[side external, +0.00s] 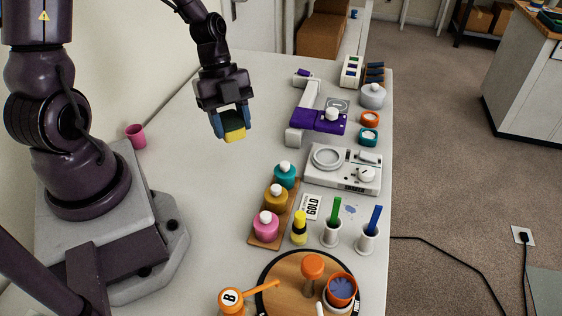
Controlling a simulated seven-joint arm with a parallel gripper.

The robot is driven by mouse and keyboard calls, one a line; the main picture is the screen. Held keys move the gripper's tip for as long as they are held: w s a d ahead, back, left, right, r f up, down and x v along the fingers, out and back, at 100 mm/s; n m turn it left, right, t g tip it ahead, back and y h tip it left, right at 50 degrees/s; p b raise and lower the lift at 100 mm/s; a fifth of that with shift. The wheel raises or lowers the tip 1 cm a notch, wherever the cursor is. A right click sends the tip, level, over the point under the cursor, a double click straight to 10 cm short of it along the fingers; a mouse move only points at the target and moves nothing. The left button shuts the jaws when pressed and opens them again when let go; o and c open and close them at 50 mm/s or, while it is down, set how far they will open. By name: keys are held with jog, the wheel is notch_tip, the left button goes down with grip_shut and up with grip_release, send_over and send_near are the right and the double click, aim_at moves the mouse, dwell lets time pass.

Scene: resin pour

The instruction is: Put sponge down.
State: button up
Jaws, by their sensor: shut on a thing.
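My gripper (232,130) is shut on a sponge (235,134), which has a yellow lower face and is mostly hidden between the fingers. The gripper points down and holds the sponge above the white table (175,160), left of the purple and white device. The sponge appears clear of the table, though its exact height is hard to tell.
A purple and white device (318,119) and a white scale-like machine (343,168) stand at right. A wooden rack (268,238) holds several bottles in front. A round wooden board (285,298) is at the near edge. A pink cup (136,136) stands left. Table around the gripper is bare.

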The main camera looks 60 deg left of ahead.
jog(key=w+f, duration=0.6)
jog(key=w, duration=0.1)
jog(key=w+f, duration=0.3)
jog(key=f, duration=0.1)
jog(key=shift+w+a+f, duration=0.1)
jog(key=shift+w+a, duration=0.15)
jog(key=shift+w, duration=0.1)
jog(key=shift+w+a+f, duration=0.1)
jog(key=shift+w+f, duration=0.3)
jog(key=shift+f, duration=0.1)
jog(key=shift+w+f, duration=0.1)
jog(key=shift+f, duration=1.5)
jog(key=o, duration=0.9)
jog(key=shift+f, duration=0.1)
